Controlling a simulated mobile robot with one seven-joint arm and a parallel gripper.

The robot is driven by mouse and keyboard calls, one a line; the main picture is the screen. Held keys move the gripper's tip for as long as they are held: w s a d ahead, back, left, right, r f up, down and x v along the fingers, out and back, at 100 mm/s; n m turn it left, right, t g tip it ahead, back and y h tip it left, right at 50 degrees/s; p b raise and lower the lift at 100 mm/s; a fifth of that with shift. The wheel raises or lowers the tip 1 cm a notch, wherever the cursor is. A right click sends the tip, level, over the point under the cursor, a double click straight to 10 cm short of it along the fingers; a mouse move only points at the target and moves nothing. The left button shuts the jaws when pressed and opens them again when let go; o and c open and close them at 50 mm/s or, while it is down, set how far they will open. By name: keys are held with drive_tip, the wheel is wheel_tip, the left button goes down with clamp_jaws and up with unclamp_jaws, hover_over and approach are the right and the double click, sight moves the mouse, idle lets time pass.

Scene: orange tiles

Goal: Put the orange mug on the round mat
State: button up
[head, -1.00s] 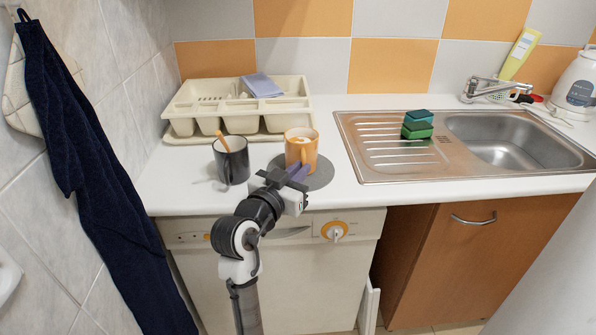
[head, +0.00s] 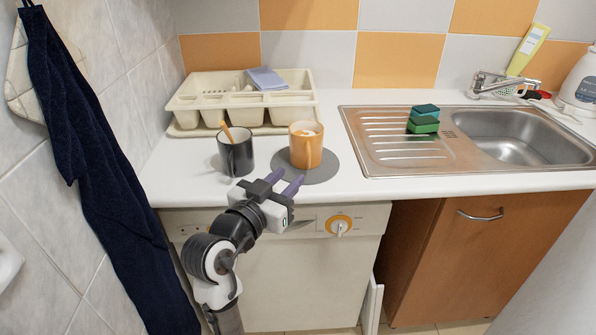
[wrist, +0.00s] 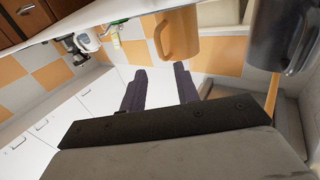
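The orange mug (head: 305,146) stands upright on the round grey mat (head: 326,171) on the white counter. It also shows in the wrist view (wrist: 178,36), beyond the fingers. My gripper (head: 288,183) is in front of the mat, near the counter's front edge. Its two purple fingers are apart with nothing between them, and they do not touch the mug. In the wrist view the fingers (wrist: 160,88) also show a clear gap.
A dark mug (head: 236,154) with an orange-brown stick in it stands left of the mat. A cream dish rack (head: 243,107) is behind. The steel sink (head: 375,145) with stacked sponges (head: 423,118) is at right. A dark towel (head: 85,165) hangs at left.

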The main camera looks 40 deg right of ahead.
drive_tip(key=v, duration=0.5)
drive_tip(key=shift+a, duration=0.1)
idle(0.5)
